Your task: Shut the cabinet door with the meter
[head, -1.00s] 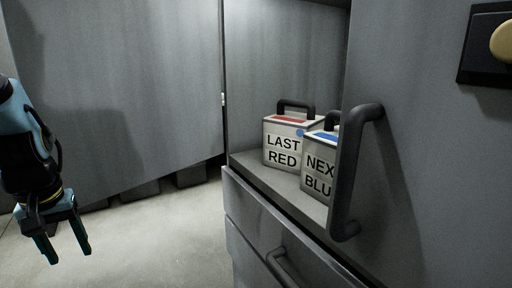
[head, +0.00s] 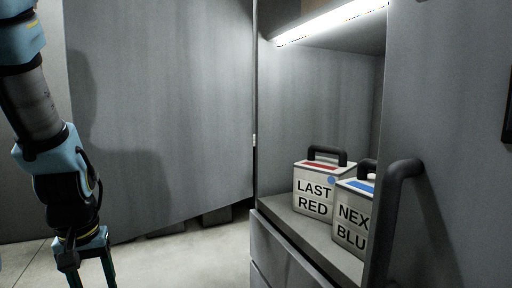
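A grey cabinet stands open, with its lit interior in the middle and right of the head view. A large grey panel (head: 165,120) on the left looks like its swung-open door, with a small hinge (head: 254,140) at its right edge. Another grey panel (head: 450,150) on the right carries a dark bar handle (head: 392,215). I see no meter on either panel. My gripper (head: 92,276) hangs at the lower left in front of the left panel, apart from it. Its fingers are spread and empty; their tips are cut off by the frame.
Two boxes with handles, LAST RED (head: 313,205) and NEXT BLUE (head: 350,236), stand on the cabinet shelf (head: 285,222). A light strip (head: 330,22) glows above. A drawer front (head: 280,258) is below. Pale floor (head: 190,262) is clear between my gripper and the cabinet.

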